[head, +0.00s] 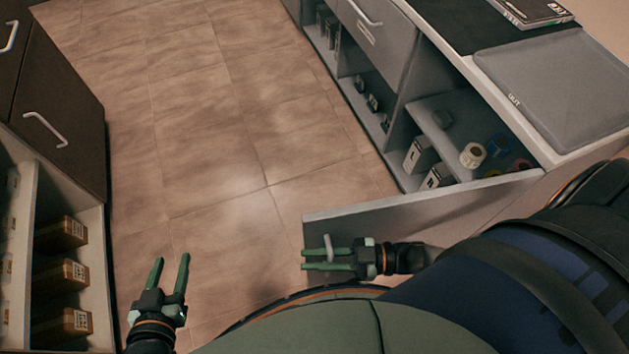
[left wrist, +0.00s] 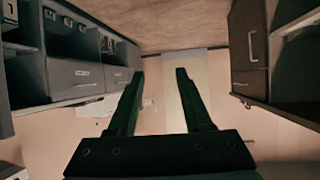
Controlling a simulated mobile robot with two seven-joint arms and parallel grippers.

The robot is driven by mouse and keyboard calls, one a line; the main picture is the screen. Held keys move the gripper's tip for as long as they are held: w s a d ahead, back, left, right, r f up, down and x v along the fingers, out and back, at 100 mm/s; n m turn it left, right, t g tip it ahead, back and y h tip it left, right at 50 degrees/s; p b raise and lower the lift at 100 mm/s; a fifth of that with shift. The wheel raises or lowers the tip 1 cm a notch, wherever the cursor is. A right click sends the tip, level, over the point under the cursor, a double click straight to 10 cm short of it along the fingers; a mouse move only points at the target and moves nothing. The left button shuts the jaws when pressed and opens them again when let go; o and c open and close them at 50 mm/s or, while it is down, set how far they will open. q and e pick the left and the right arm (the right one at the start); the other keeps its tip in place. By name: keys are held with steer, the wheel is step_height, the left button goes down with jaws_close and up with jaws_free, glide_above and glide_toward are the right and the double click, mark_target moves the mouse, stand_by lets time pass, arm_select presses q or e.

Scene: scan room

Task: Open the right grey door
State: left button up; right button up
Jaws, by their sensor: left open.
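The grey door (head: 430,212) stands swung out from the grey cabinet at the right of the head view, and the shelves behind it show. Its light handle (head: 328,246) is on the end away from the cabinet. My right gripper (head: 318,260) is at this handle, its fingers lying across it; how tightly they are closed cannot be made out. My left gripper (head: 171,273) is open and empty above the floor, left of the door. Its two spread fingers also show in the left wrist view (left wrist: 157,72).
The open compartment holds boxes (head: 420,155) and tape rolls (head: 473,155). A grey pad (head: 555,85) lies on the counter. A dark cabinet (head: 60,110) with boxed shelves (head: 62,233) stands at left. Tiled floor (head: 200,130) between the cabinets is clear.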

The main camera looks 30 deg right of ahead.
steer(key=shift+o, duration=0.3)
arm_select(q)
steer(key=shift+s+f+g, duration=0.45)
steer(key=shift+f+g, duration=0.05)
steer(key=shift+f, duration=0.15)
arm_select(e)
steer(key=v, duration=1.2)
steer(key=shift+d, duration=0.25)
arm_select(q)
steer(key=shift+d, duration=0.1)
arm_select(e)
steer(key=shift+s, duration=0.15)
